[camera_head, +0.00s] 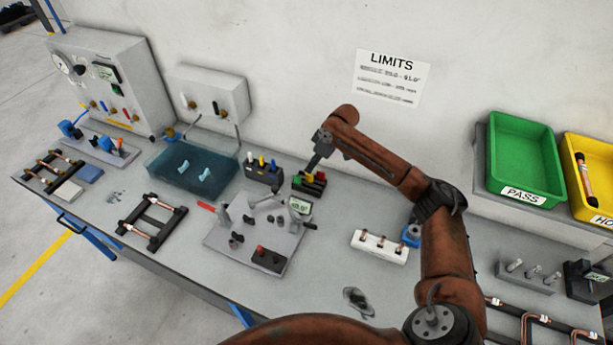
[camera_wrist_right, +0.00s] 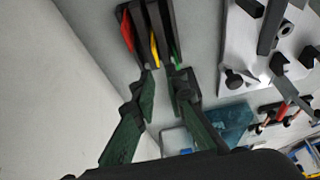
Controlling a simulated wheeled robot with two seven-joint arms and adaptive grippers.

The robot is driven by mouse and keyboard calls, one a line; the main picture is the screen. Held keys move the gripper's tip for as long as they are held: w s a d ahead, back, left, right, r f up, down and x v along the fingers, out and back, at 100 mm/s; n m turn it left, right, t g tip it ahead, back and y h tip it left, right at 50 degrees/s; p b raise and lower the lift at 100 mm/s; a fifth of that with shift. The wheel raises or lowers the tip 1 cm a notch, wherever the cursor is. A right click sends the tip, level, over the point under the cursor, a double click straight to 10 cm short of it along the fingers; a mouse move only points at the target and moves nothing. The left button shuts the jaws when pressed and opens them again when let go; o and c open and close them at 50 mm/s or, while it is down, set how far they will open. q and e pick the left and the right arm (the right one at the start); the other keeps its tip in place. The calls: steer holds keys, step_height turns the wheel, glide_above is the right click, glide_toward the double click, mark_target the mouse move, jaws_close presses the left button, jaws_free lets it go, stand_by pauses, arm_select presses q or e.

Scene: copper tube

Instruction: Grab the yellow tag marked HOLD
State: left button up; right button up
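A small dark holder (camera_head: 308,190) on the bench, below the wall notice, carries a red, a yellow and a green tag. The yellow tag (camera_wrist_right: 154,48) is the middle one in the right wrist view, between the red tag (camera_wrist_right: 127,30) and the green tag (camera_wrist_right: 176,52). No HOLD marking on it can be read. My right gripper (camera_wrist_right: 166,76) is open, its two fingertips apart just short of the yellow tag, with nothing between them. In the head view, my right gripper (camera_head: 316,165) hangs right over the holder and partly hides the tags. My left gripper is not in view.
Left of the holder is a dark block with coloured handles (camera_head: 262,170); a grey plate with fixtures (camera_head: 225,240) lies in front. A green PASS bin (camera_head: 522,150) and a yellow bin (camera_head: 590,150) stand at right. The wall (camera_head: 290,70) rises close behind.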

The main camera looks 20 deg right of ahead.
mark_target(309, 180)
steer(key=shift+s+d+f, duration=0.1)
steer(key=shift+d+f, duration=0.05)
steer(key=shift+f, duration=0.4)
steer(key=shift+d+f, duration=0.15)
steer(key=shift+f, duration=0.35)
steer(key=x, duration=0.4)
steer(key=shift+f, duration=0.1)
steer(key=shift+c, duration=1.3)
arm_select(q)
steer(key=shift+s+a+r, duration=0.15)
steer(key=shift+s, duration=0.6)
arm_select(e)
jaws_close()
